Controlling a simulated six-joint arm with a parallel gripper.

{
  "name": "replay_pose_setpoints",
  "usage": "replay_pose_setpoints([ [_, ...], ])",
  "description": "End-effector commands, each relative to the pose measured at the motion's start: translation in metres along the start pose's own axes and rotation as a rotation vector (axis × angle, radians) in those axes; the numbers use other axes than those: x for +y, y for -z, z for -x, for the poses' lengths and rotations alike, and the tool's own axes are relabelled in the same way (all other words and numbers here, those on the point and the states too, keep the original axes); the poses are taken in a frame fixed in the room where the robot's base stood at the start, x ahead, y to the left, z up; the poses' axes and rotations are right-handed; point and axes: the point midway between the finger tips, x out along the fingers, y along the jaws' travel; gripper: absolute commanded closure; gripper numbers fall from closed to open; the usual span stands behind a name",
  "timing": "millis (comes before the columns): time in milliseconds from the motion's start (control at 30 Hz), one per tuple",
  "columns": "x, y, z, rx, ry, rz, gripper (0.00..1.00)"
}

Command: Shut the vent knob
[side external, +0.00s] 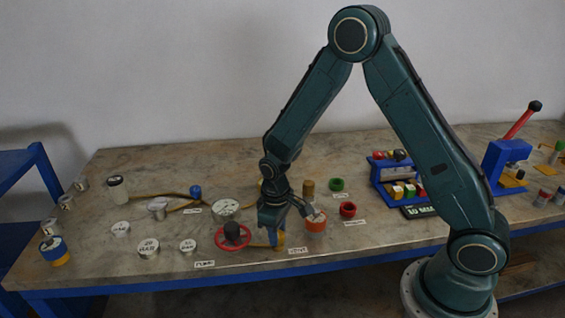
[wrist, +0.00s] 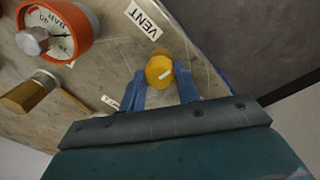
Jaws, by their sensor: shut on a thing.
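The knob is mostly hidden there by my fingers.
An orange gauge (wrist: 62,28) with a hex fitting sits left of the knob in the wrist view. In the side external view a red handwheel (side external: 218,240) is close on the left of my gripper. Labelled weights (side external: 149,248) stand farther left. The table's blue front edge (side external: 190,282) is near.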

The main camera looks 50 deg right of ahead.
Motion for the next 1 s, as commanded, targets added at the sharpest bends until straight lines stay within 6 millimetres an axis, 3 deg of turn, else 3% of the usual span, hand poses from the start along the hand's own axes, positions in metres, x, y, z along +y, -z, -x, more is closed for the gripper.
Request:
replay_pose_setpoints([
  [300,-0.0003,-0.0014,-0.0006,0.001,0.001,0.101,0.91],
  [700,-0.0002,-0.0014,-0.0007,0.001,0.001,0.108,0.91],
  [733,-0.0002,-0.0014,-0.0007,0.001,0.001,0.108,0.64],
  [800,-0.0001,-0.0013,-0.0006,0.002,0.001,0.107,0.5],
  [833,-0.0001,-0.0012,-0.0006,0.002,0.001,0.107,0.46],
  [1000,0.0,-0.0008,-0.0003,0.003,0.0,0.106,0.46],
])
